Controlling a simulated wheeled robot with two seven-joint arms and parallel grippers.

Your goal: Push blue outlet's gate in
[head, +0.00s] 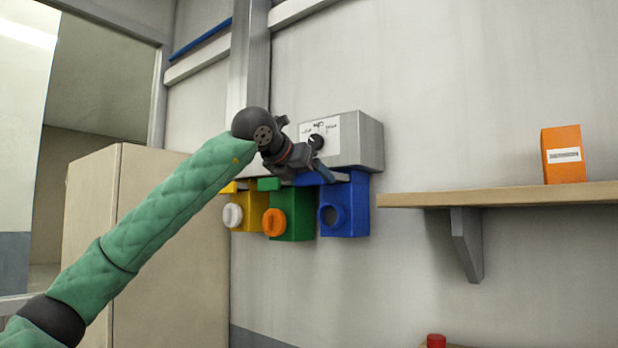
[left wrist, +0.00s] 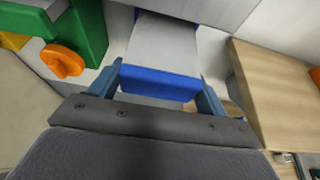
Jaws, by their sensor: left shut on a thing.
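The blue outlet (head: 352,210) is on the wall at the right end of a row of three, below a grey box (head: 362,140). Its gate is a flat grey plate with a blue front edge (left wrist: 158,84), sticking out toward the camera in the left wrist view. My left gripper (head: 318,172) is at the top front of the blue outlet. In the left wrist view its two fingers (left wrist: 160,92) are on either side of the gate's blue end, shut on it. In the head view the gripper hides most of the gate. My right gripper is in neither view.
The green outlet (head: 297,223) with an orange round part and the yellow outlet (head: 250,219) with a white one are to the left. The grey box has a black dial (head: 316,141). A wooden shelf (head: 480,196) with an orange box (head: 563,165) is to the right.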

